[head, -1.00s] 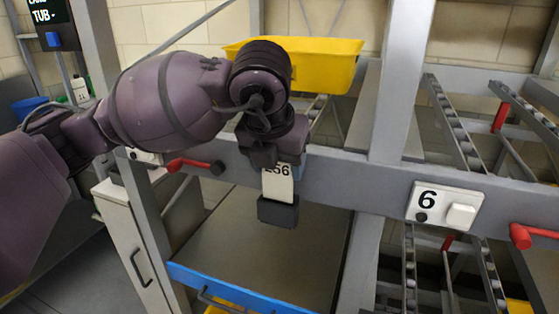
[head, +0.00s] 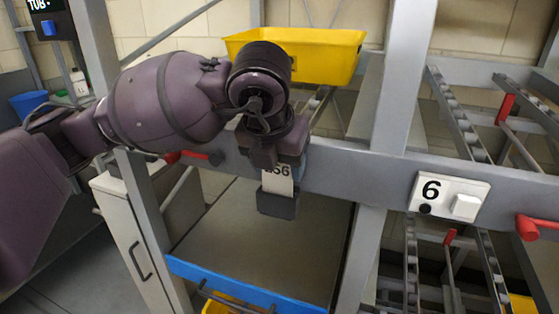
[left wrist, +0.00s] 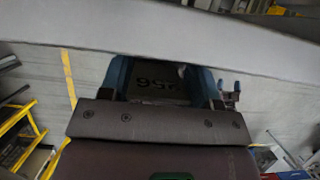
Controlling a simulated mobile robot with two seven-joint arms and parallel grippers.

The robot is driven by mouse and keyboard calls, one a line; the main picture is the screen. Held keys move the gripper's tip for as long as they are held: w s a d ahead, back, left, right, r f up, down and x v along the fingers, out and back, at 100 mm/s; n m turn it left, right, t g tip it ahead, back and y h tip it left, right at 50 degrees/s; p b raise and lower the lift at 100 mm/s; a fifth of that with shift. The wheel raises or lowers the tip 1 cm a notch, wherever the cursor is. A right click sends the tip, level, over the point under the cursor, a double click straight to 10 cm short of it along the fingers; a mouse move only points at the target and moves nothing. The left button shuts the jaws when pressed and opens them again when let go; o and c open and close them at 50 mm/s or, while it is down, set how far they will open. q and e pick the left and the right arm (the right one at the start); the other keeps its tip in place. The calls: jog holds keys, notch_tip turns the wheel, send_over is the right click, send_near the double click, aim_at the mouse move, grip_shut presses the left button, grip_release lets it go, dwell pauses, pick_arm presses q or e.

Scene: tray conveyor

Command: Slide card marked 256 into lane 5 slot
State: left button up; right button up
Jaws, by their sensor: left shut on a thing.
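My left gripper (head: 280,160) is shut on a white card (head: 278,183) and holds it upright at the front beam. No lane number shows on this holder. In the left wrist view the card (left wrist: 160,88) lies between the blue fingers, its number upside down. My right gripper is not in view.
A white plate marked 6 (head: 450,195) is on the beam (head: 340,172) to the right. Red handles (head: 540,227) stick out of the beam. A yellow tray (head: 310,58) stands behind the arm. A blue-edged shelf (head: 235,285) lies below.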

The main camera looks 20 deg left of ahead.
pick_arm(q)
jog(key=shift+f+b, duration=0.35)
jog(key=shift+f, duration=0.3)
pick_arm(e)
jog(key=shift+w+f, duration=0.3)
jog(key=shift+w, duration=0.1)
pick_arm(q)
jog(key=shift+f, duration=0.25)
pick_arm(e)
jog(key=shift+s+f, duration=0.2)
pick_arm(q)
jog(key=shift+f, duration=0.25)
jog(key=o, duration=0.5)
jog(key=shift+b, duration=0.3)
jog(key=shift+c, duration=0.2)
jog(key=o, duration=0.5)
jog(key=shift+o, duration=0.2)
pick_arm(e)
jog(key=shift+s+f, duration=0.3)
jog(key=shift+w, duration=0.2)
